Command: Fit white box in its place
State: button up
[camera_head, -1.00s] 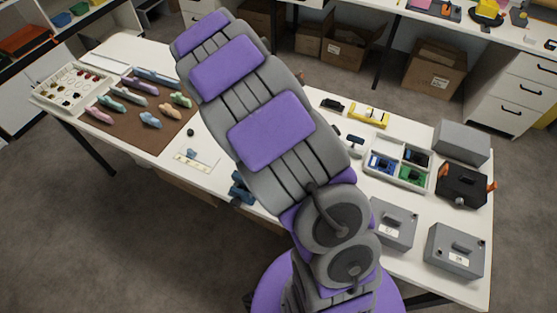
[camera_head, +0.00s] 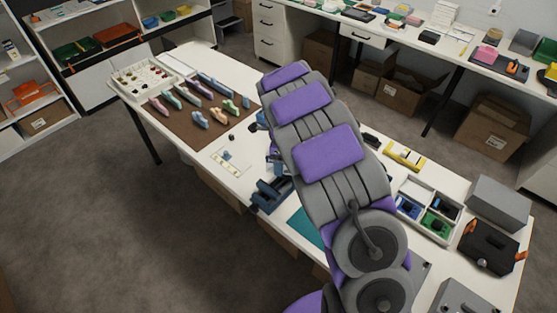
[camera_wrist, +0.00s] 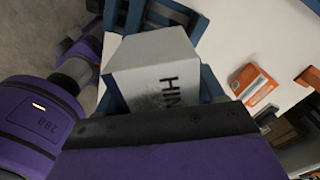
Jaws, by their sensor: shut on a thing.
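The white box (camera_wrist: 152,75), with dark letters on one face, fills the middle of the wrist view. My gripper (camera_wrist: 165,126) shows there as a dark edge against the box's near side and is shut on it. Dark blue frame parts (camera_wrist: 181,18) stand behind the box and show along its left and right sides. I cannot tell whether the box touches them or sits inside them. In the head view my arm hides the gripper and the white box. A dark blue fixture (camera_head: 270,192) stands on the table left of my arm.
The white table (camera_head: 240,190) holds a brown mat (camera_head: 192,127) with several coloured tools. Right of my arm are a divided tray (camera_head: 428,228), a yellow tool (camera_head: 404,155), a grey box (camera_head: 500,203) and a black case (camera_head: 490,245). An orange-and-white pack (camera_wrist: 253,84) lies near the frame.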

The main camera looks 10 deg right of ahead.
jog(key=m, duration=0.1)
jog(key=f+m, duration=0.1)
jog(key=m, duration=0.1)
jog(key=shift+w+m, duration=0.3)
jog(key=shift+w, duration=0.05)
jog(key=m, duration=0.1)
jog(key=a+m, duration=0.1)
jog(key=shift+w+a+f+m, duration=0.15)
jog(key=shift+w+f+m, duration=0.1)
jog(key=shift+f+m, duration=0.15)
jog(key=shift+d+f, duration=0.35)
jog(key=shift+f, duration=0.15)
jog(key=shift+d+f+b, duration=0.1)
jog(key=shift+f+b, duration=0.45)
jog(key=shift+f, duration=0.15)
jog(key=shift+a+f, duration=0.3)
jog(key=shift+f, duration=0.55)
jog(key=shift+d, duration=0.2)
jog(key=shift+a, duration=0.2)
